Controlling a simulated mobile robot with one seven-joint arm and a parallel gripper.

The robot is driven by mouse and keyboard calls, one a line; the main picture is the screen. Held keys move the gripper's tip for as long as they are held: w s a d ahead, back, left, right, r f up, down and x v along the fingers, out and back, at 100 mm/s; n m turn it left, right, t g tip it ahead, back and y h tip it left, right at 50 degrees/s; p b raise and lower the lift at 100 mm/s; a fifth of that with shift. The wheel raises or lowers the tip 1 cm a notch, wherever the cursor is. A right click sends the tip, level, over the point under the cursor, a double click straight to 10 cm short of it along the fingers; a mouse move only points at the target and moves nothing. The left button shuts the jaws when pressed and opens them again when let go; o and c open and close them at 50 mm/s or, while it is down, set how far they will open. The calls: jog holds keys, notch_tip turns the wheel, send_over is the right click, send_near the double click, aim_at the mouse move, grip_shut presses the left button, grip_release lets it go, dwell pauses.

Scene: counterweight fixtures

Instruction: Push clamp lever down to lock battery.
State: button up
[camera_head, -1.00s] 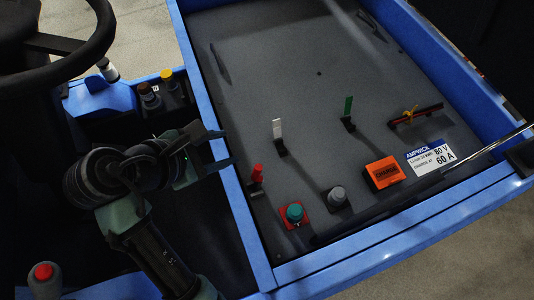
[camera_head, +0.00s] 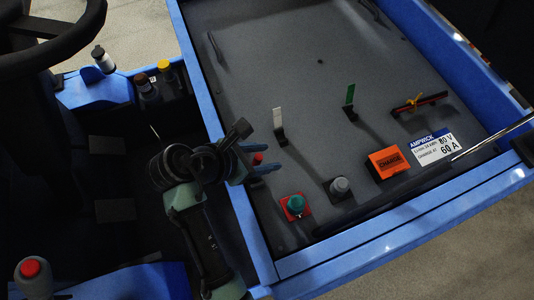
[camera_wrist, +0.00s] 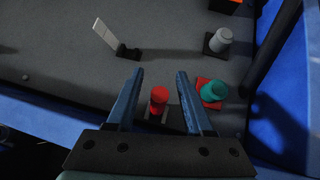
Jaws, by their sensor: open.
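Upright levers stand on the grey panel: one with a white handle (camera_head: 278,118), one with a green handle (camera_head: 350,95), and a short red-topped one (camera_head: 258,158). The frames do not label which is the clamp lever. My gripper (camera_head: 277,157) is open at the panel's left edge, its blue fingers reaching around the red-topped lever. In the wrist view, my gripper (camera_wrist: 160,73) has the red top (camera_wrist: 159,97) between its spread fingers, with gaps on both sides. The white lever (camera_wrist: 104,34) stands beyond the fingertips. No battery can be made out.
A teal knob on a red base (camera_head: 295,204) and a grey knob (camera_head: 340,185) stand near the red lever. A blue rim (camera_head: 380,236) borders the panel.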

jog(key=shift+w+d+f, duration=0.15)
jog(key=shift+d+f, duration=0.1)
jog(key=shift+f, duration=0.1)
jog(key=shift+c, duration=0.2)
grip_shut()
dwell(1.1)
